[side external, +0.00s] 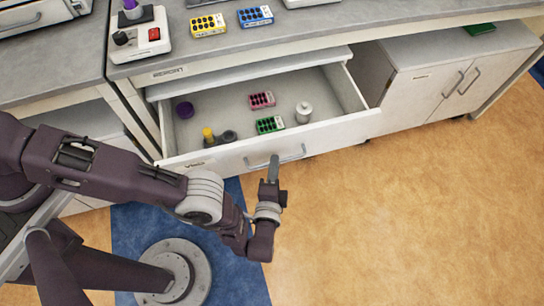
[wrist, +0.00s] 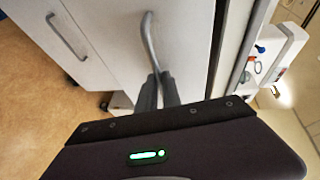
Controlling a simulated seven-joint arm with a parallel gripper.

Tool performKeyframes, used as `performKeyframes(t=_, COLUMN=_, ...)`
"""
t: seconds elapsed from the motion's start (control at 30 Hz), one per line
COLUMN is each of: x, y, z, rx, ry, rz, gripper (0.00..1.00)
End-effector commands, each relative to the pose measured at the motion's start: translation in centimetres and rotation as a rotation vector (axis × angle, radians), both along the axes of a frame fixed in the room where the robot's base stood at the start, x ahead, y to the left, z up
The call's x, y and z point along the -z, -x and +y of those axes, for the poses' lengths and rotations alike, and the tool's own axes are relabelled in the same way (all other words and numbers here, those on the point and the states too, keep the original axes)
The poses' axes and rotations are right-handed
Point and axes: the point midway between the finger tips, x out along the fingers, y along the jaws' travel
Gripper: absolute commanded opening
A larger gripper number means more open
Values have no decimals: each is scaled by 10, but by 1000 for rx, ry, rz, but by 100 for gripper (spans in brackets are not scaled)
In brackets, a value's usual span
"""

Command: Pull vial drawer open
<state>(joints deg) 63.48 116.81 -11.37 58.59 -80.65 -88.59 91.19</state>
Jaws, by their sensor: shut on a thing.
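The vial drawer (side external: 225,158) is pulled well out from under the counter, so its inside shows in the side view. Its white front carries a small label and a metal bar handle (side external: 292,154). My gripper (side external: 273,168) is at the middle of this handle, shut on it. In the wrist view the two dark fingers (wrist: 158,90) close around the lower part of the handle (wrist: 150,38). The exact contact is partly hidden by the fingers.
In the drawer lie a pink vial rack (side external: 262,100), a green vial rack (side external: 269,125), a white container (side external: 304,112) and a purple round item (side external: 184,110). A closed white cabinet (side external: 432,84) stands to the right. The floor before the drawer (side external: 390,210) is clear.

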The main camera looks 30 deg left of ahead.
Motion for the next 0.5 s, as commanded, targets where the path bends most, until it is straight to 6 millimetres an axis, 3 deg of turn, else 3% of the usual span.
performKeyframes(t=0.37, x=0, y=1, z=-2, rx=2, ry=1, rz=-2, gripper=0)
performKeyframes(t=0.4, x=-1, y=1, z=-2, rx=2, ry=1, rz=-2, gripper=15)
performKeyframes(t=0.5, x=0, y=1, z=-2, rx=1, ry=1, rz=-1, gripper=30)
